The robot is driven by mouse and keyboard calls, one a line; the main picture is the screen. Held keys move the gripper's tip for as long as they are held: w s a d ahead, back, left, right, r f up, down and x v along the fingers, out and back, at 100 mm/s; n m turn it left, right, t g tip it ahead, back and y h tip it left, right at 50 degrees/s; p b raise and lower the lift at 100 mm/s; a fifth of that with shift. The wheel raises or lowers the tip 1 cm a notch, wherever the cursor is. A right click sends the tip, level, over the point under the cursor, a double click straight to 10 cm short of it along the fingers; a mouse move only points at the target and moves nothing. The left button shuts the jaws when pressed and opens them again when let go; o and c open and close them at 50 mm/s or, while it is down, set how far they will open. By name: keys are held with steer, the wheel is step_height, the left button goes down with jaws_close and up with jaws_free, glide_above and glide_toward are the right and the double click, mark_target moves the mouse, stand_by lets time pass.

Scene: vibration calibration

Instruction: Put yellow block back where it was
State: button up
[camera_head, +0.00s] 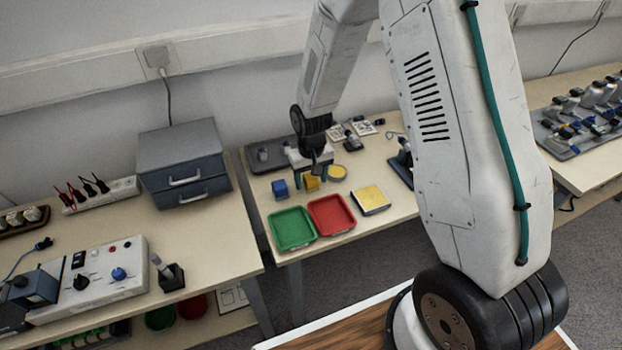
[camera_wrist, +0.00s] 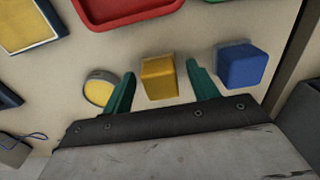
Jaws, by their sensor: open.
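The yellow block (camera_head: 312,184) sits on the middle table, behind the red tray. In the wrist view the yellow block (camera_wrist: 159,77) lies between the two green fingers of my gripper (camera_wrist: 160,90), with a gap on each side. My gripper (camera_head: 310,174) is open and points down at the block. The head view shows the gripper and block small, so their exact height difference cannot be told.
A blue block (camera_wrist: 241,65) is just beside one finger. A round yellow-topped disc (camera_wrist: 99,88) is beside the other. A green tray (camera_head: 292,228), a red tray (camera_head: 332,215) and a yellow pad (camera_head: 371,198) stand in front. A grey drawer unit (camera_head: 184,164) is at left.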

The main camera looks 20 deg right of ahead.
mark_target(311, 178)
step_height(311, 178, up, 12)
steer(key=s+d+r, duration=0.2)
steer(key=s+r, duration=1.1)
steer(key=r, duration=0.2)
steer(key=s+r, duration=0.2)
steer(key=s, duration=0.6)
steer(key=s+d+r+t, duration=0.1)
steer(key=s+r, duration=0.2)
steer(key=s, duration=0.6)
steer(key=shift+r, duration=0.35)
